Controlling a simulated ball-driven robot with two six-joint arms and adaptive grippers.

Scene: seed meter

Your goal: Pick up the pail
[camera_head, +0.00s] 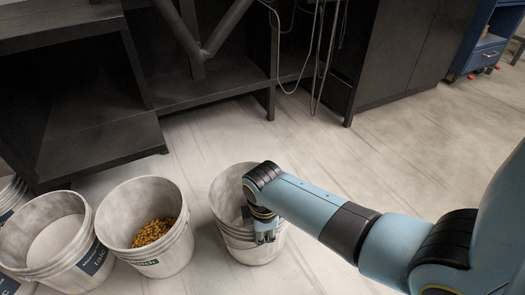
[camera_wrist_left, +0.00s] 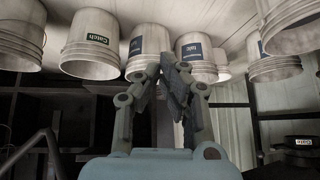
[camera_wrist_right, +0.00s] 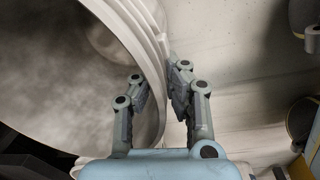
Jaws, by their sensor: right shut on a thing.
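The pail (camera_head: 222,190) is pale, ribbed and open-topped, and stands upright on the floor at the centre of the head view. Its inside looks empty. My right gripper (camera_head: 265,232) is shut on its near right wall at the rim. In the right wrist view, one finger of my right gripper (camera_wrist_right: 160,88) is inside the pail (camera_wrist_right: 152,35) and the other outside, with the wall between them. My left gripper (camera_wrist_left: 162,72) looks shut and empty in the left wrist view, apart from the pails seen beyond it. It is out of the head view.
Left of the pail stand a pail of yellow-orange grains (camera_head: 185,255) and a pail of pale powder (camera_head: 90,245). Another pail edge (camera_head: 8,190) shows at far left. A black bench (camera_head: 100,150) stands behind. A blue cabinet (camera_head: 485,55) is at upper right. The floor (camera_head: 410,150) right of the pail is clear.

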